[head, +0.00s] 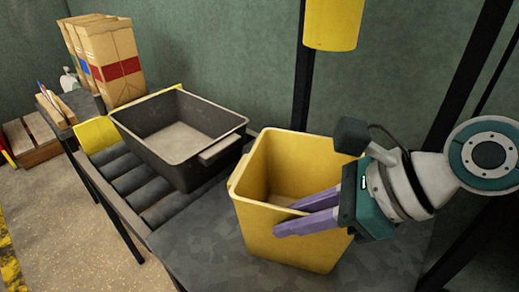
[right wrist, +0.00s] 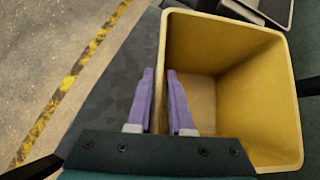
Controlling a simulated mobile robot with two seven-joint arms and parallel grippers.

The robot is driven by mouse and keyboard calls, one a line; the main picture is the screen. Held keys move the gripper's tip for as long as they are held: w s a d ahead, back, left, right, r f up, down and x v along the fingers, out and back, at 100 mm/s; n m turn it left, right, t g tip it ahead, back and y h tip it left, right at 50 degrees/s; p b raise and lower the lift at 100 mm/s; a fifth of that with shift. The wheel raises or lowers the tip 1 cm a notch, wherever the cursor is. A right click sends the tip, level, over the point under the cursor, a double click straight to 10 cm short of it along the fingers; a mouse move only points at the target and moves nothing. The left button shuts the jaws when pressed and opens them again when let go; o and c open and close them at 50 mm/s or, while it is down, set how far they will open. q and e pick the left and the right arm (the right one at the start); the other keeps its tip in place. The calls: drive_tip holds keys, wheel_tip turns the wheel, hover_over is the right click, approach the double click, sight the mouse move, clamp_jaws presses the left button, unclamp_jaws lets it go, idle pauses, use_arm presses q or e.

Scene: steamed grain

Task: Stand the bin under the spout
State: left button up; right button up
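The yellow bin (head: 290,245) stands upright on the dark table, its open top facing up and its inside empty. It also fills the right of the right wrist view (right wrist: 235,80). My right gripper (head: 290,217) reaches in from the right with its purple fingers astride the bin's near wall, one inside and one outside. In the right wrist view the fingers (right wrist: 160,75) are close together with the rim between them, and they look shut on it. The yellow spout (head: 332,25) hangs above and behind the bin. My left gripper is out of view.
A dark grey tub (head: 180,165) sits on rollers (head: 130,180) left of the bin. Paper sacks (head: 110,60) stand at the far left. Black posts (head: 302,90) rise behind the bin and at right. Bare table (head: 200,245) lies left of the bin.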

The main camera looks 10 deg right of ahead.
drive_tip(key=shift+o, duration=0.9)
drive_tip(key=shift+r, duration=0.2)
drive_tip(key=p+v, duration=0.5)
drive_tip(key=v, duration=0.7)
drive_tip(key=s+a+f+n+g+h, duration=0.1)
drive_tip(key=s+a+f+n, duration=0.15)
drive_tip(key=n, duration=0.45)
drive_tip(key=s+a+f+n+h, duration=0.1)
drive_tip(key=s+n, duration=0.3)
drive_tip(key=n, duration=0.2)
drive_tip(key=s+d+n+h, duration=0.4)
drive_tip(key=s+n+h, duration=0.1)
drive_tip(key=n, duration=0.7)
drive_tip(key=shift+s+d+r+n, duration=0.3)
drive_tip(key=shift+s+r, duration=0.15)
drive_tip(key=shift+s, duration=0.15)
